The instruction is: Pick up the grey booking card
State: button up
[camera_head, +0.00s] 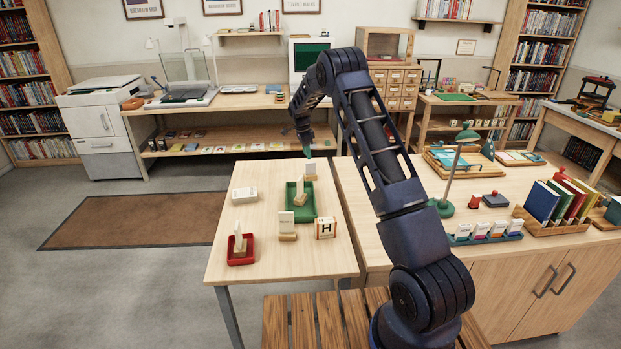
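Several pale cards stand in small wooden holders on the light wood table (224,262). One card (310,168) is at the back, one (300,187) is in the green tray (307,213), one (286,220) is by that tray's front, and one (239,238) is in the red tray (240,261). All look whitish, so I cannot tell which is the grey booking card. My gripper (307,152) points down just above the back card. It is too small to see whether its fingers are apart or touch the card.
The cabinet at right holds a green lamp (441,207) and a book rack (569,228).

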aim_at(311, 174)
jog(key=f, duration=0.3)
jog(key=shift+d+f, duration=0.1)
jog(key=shift+d, duration=0.2)
jog(key=shift+d+f, duration=0.25)
jog(key=shift+f, duration=0.6)
jog(key=shift+d+f, duration=0.2)
jog(key=shift+f, duration=0.65)
jog(key=shift+d+f, duration=0.25)
jog(key=shift+f, duration=0.6)
grip_shut()
